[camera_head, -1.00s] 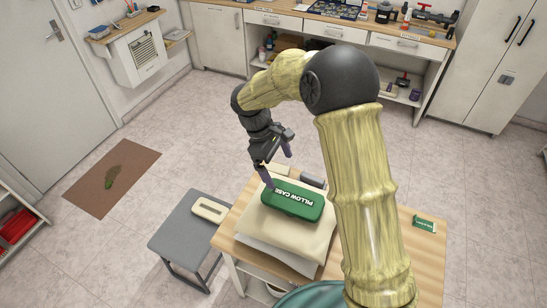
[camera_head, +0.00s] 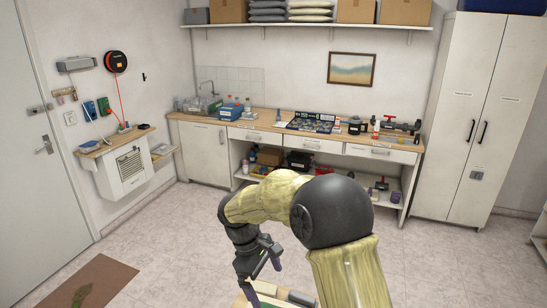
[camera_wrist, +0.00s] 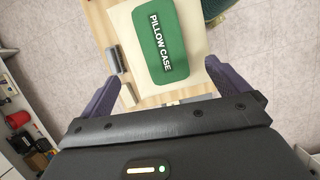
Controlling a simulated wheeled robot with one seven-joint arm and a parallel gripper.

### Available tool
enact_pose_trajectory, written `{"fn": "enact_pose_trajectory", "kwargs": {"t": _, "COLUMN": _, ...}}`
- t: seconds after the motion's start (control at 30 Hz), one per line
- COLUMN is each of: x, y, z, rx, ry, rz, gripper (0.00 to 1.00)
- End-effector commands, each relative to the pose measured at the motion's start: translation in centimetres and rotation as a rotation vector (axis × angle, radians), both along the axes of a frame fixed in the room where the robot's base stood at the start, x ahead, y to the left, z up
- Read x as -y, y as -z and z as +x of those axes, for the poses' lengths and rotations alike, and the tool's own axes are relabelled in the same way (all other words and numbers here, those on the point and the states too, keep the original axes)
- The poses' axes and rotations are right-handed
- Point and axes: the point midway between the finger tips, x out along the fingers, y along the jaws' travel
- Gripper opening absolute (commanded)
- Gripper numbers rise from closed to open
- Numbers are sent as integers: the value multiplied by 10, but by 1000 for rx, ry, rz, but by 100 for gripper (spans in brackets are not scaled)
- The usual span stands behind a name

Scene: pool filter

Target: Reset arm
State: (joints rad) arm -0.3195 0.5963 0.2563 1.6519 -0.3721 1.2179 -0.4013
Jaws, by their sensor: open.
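My gripper (camera_head: 262,270) hangs at the end of my bent arm, low in the middle of the head view. In the wrist view its two purple fingers (camera_wrist: 170,90) stand wide apart with nothing between them. Beyond them lies a green case (camera_wrist: 163,50) labelled PILLOW CASE. It rests on a cream folded cloth (camera_wrist: 122,28) on the wooden table (camera_wrist: 100,25). The gripper is apart from the case. In the head view only the table's far edge shows at the bottom, mostly hidden by my arm.
A grey item (camera_wrist: 113,61) lies beside the cloth. A long workbench (camera_head: 340,142) with tools runs along the back wall. A tall white cabinet (camera_head: 470,120) stands right, a door (camera_head: 35,150) left. A brown mat (camera_head: 85,283) lies on the open floor.

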Motion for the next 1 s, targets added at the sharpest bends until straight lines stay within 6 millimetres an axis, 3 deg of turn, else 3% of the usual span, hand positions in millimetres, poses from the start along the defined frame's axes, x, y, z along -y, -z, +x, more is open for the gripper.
{"fn": "enact_pose_trajectory", "kwargs": {"t": 0.27, "x": 78, "y": -6, "z": -41, "rx": 164, "ry": 371, "rz": 135, "gripper": 100}}
{"fn": "enact_pose_trajectory", "kwargs": {"t": 0.6, "x": 159, "y": -4, "z": -115, "rx": 413, "ry": 925, "rz": 299, "gripper": 100}}
{"fn": "enact_pose_trajectory", "kwargs": {"t": 0.77, "x": 177, "y": -3, "z": -138, "rx": 490, "ry": 1083, "rz": 340, "gripper": 100}}
{"fn": "enact_pose_trajectory", "kwargs": {"t": 1.0, "x": 179, "y": -2, "z": -141, "rx": 502, "ry": 1107, "rz": 346, "gripper": 100}}
